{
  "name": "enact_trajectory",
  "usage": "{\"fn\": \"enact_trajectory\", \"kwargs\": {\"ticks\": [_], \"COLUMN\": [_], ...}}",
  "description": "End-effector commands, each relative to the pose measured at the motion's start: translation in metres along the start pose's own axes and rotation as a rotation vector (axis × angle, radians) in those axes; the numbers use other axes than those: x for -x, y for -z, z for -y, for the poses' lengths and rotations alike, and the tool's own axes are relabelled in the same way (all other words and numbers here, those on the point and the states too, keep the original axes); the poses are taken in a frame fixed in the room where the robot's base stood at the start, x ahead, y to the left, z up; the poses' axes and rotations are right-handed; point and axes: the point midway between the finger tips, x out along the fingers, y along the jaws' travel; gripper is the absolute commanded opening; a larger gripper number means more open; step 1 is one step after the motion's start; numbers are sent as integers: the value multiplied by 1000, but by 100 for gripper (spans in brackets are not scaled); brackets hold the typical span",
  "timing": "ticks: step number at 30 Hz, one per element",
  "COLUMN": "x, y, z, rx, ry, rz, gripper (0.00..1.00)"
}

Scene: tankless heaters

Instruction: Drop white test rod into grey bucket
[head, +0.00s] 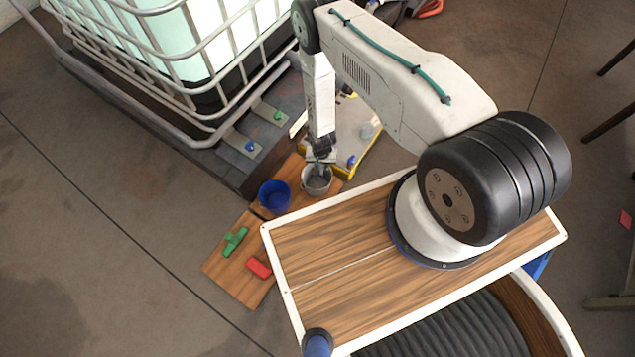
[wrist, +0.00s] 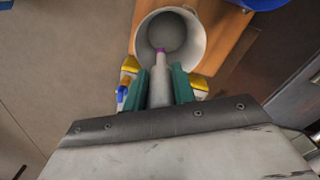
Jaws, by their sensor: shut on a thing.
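The white test rod (wrist: 160,88) is held between the teal fingers of my gripper (wrist: 161,75) in the wrist view. It has a purple tip, which overlaps the inside of the grey bucket (wrist: 199,48). The fingers are shut on the rod, with the fingertips near the bucket's near rim. How high the rod is above the bucket is hard to tell. In the head view my gripper (head: 320,152) points down at the grey bucket (head: 316,188), which stands upright on a wooden board. The rod cannot be made out there.
A blue bucket (head: 273,197) stands close left of the grey one. A green piece (head: 235,241) and a red piece (head: 259,267) lie on the board (head: 226,266). A yellow-edged tray (head: 367,145) and a caged tank (head: 190,60) are behind. Open floor lies left.

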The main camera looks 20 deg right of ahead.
Motion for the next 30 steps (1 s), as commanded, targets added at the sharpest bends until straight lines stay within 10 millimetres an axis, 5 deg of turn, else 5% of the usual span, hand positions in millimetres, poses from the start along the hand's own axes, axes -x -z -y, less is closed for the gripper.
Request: {"fn": "enact_trajectory", "kwargs": {"ticks": [9,21,22,24,30], "x": [-33,-38,-38,-38,-38], "y": [-1,0,0,0,0], "z": [-1,-1,-1,0,0], "rx": [0,1,1,1,1], "ry": [-1,-1,-1,-1,-1], "rz": [1,1,1,1,1], "gripper": [4,4,35,52,52]}}
